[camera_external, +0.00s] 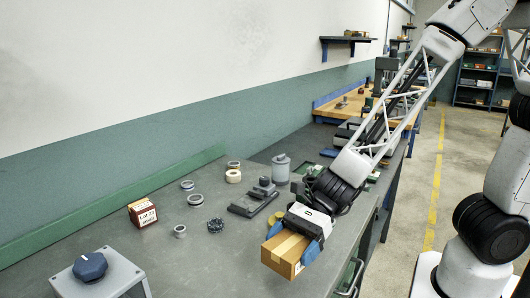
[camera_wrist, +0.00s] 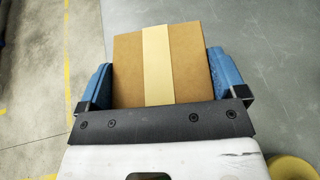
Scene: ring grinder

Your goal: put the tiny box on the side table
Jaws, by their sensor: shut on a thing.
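A small brown cardboard box (camera_external: 283,252) with a pale tape strip is between the blue fingers of my gripper (camera_external: 291,240). In the wrist view the box (camera_wrist: 185,60) fills the space between the two blue fingers (camera_wrist: 160,88), which press on its sides. My gripper holds it near the right edge of the grey workbench (camera_external: 225,265); I cannot tell its exact height above the top. Another small box (camera_external: 143,213), red-brown with a white label, stands on the bench to the left. I cannot tell which surface is the side table.
Several metal rings, a tape roll (camera_external: 233,176), a dark chain pile (camera_external: 215,225), a grey cylinder (camera_external: 281,168) and a dark tool (camera_external: 253,201) lie on the bench. A blue-knobbed control box (camera_external: 90,267) is at front left. The floor (camera_wrist: 35,90) is open beside the bench.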

